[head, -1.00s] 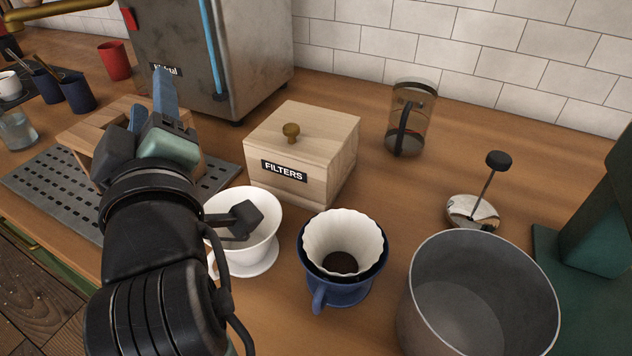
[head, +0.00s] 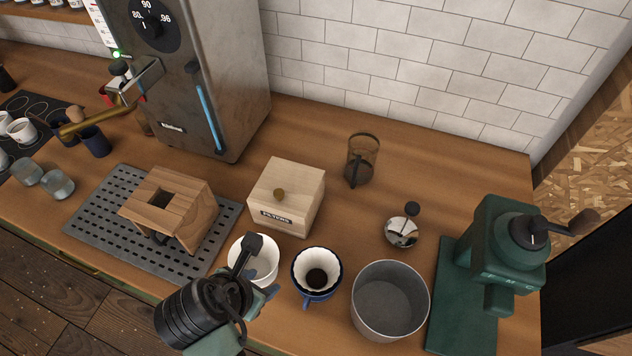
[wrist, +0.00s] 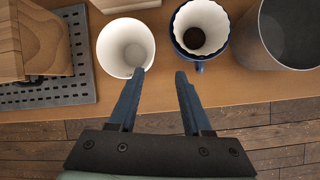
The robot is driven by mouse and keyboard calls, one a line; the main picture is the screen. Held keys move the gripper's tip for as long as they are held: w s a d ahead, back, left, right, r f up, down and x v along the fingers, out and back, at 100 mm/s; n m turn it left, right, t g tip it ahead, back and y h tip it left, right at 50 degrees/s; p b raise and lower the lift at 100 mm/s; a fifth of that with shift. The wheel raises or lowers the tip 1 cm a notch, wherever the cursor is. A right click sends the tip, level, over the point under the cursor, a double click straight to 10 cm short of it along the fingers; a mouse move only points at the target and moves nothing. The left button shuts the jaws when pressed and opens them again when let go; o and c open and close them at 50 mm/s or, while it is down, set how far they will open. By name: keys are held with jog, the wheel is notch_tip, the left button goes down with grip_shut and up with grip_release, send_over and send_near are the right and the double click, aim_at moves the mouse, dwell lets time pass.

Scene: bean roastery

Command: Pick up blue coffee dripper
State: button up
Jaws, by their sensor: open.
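The blue coffee dripper (head: 322,297) stands upright on the wooden counter, with a white fluted paper filter (head: 307,258) and dark grounds inside. In the wrist view the dripper (wrist: 203,57) is ahead and right, its handle pointing toward me. My gripper (wrist: 159,74) is open and empty, its blue fingers apart. The right fingertip is near the blue dripper's handle, in front and a little to its left; the left fingertip appears close to the white dripper's rim. In the head view my wrist partly covers the white dripper (head: 265,266).
The white dripper (wrist: 125,50) stands just left of the blue one. A large grey metal bin (head: 390,300) is close on its right. The filters box (head: 288,194) is behind. A green grinder (head: 505,245) stands far right. The counter's front edge is near my gripper.

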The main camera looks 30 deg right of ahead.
aim_at(305, 299)
jog(key=s+r+n+g+p, duration=0.2)
jog(key=s+n+g+p, duration=0.15)
jog(key=s, duration=0.25)
jog(key=shift+m+t+h, duration=0.3)
jog(key=shift+m+t, duration=0.15)
jog(key=x, duration=0.8)
jog(key=shift+w+d+p, duration=0.15)
jog(key=shift+d+p, duration=0.1)
jog(key=shift+p, duration=0.05)
jog(key=shift+d+p+x, duration=0.25)
jog(key=shift+p+x, duration=0.25)
jog(key=shift+x, duration=2.3)
jog(key=shift+w+r, duration=0.2)
grip_shut()
